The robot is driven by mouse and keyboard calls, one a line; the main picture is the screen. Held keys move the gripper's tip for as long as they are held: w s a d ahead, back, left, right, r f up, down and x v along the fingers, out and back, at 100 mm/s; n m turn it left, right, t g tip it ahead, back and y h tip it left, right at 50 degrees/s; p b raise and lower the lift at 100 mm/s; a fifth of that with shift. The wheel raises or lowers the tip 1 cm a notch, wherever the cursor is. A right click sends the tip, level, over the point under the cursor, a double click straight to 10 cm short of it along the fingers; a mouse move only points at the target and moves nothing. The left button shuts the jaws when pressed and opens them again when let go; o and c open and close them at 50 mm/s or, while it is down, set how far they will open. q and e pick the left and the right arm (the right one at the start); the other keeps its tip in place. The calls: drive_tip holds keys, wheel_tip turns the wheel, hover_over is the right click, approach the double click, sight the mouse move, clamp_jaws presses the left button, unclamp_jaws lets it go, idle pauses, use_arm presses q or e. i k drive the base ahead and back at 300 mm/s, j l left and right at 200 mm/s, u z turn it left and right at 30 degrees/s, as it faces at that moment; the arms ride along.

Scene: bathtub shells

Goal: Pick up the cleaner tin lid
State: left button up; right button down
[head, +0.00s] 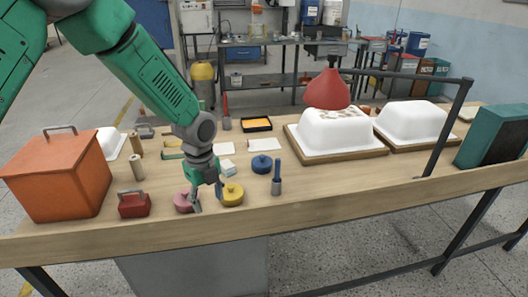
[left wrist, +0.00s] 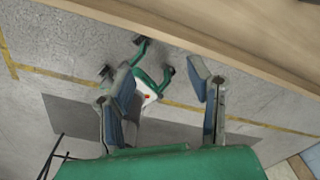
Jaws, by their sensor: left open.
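Three round tins with knobbed lids stand on the wooden bench: a pink one (head: 183,202), a yellow one (head: 232,194) and a blue one (head: 262,163). I cannot tell which bears the cleaner tin lid. My left gripper (head: 208,199) hangs open and points down near the bench's front edge, between the pink and yellow tins in the picture. Its fingers partly cover the pink tin. In the left wrist view the two fingers (left wrist: 160,76) are apart with nothing between them. No tin shows in that view. My right gripper is not in view.
A small red box (head: 134,205) and a large orange box (head: 60,178) stand left. A blue-handled tool in a grey holder (head: 277,180) stands right of the yellow tin. White tub shells (head: 335,136) and a red lamp (head: 328,90) are further right. The bench edge (left wrist: 230,40) is close.

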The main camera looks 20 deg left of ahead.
sight(262, 161)
drive_tip(key=i, duration=1.2)
